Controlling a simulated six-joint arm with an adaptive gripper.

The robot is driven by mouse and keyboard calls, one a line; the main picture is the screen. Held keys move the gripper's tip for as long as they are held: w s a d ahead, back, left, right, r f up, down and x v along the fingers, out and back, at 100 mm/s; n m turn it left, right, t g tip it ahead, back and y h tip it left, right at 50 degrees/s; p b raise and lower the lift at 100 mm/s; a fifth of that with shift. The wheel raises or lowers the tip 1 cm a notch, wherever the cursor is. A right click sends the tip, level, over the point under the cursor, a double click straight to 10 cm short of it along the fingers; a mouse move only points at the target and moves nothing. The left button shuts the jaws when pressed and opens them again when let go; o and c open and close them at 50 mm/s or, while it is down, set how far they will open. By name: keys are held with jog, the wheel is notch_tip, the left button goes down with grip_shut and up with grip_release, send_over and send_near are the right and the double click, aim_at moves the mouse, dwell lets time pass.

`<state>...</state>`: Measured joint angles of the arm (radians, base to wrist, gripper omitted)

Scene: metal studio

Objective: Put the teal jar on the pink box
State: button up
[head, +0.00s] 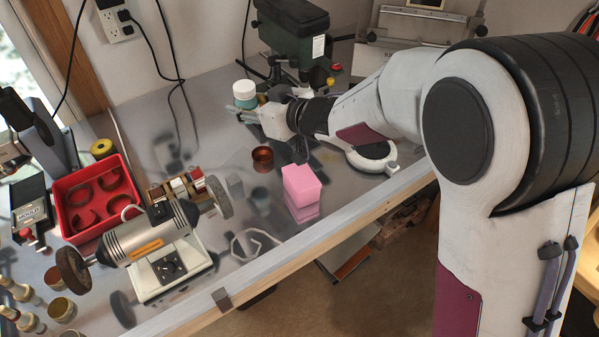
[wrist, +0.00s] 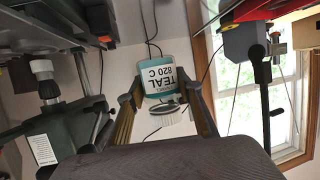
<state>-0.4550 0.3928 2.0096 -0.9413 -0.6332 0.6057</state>
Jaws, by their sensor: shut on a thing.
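The teal jar (head: 245,95) is a small jar with a white lid and a teal band, upright at the back of the bench in the head view. In the wrist view the jar (wrist: 160,80) shows its label "TEAL 820 C" upside down between the two fingers. My gripper (head: 247,112) is shut on the jar; it also shows in the wrist view (wrist: 160,95). I cannot tell whether the jar's base touches the bench. The pink box (head: 301,184) stands near the bench's front edge, in front of my gripper, with its top bare.
A copper-coloured cup (head: 262,158) stands between my gripper and the pink box. A bench grinder (head: 150,240) and a red tray (head: 97,195) are at the left. A green machine (head: 292,40) stands behind the jar. A round white-and-black device (head: 371,157) lies right of the box.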

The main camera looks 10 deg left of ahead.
jog(key=v, duration=0.4)
jog(key=w+d+v, duration=0.1)
jog(key=v, duration=0.2)
jog(key=shift+w+f, duration=0.15)
jog(key=shift+f, duration=0.15)
jog(key=s+d, duration=0.5)
jog(key=d, duration=0.2)
jog(key=shift+s+r+g, duration=0.3)
jog(key=shift+r+g, duration=0.1)
jog(key=shift+r, duration=0.05)
send_over(301, 176)
jog(key=shift+f, duration=2.95)
jog(key=shift+f, duration=2.05)
jog(key=shift+f, duration=0.2)
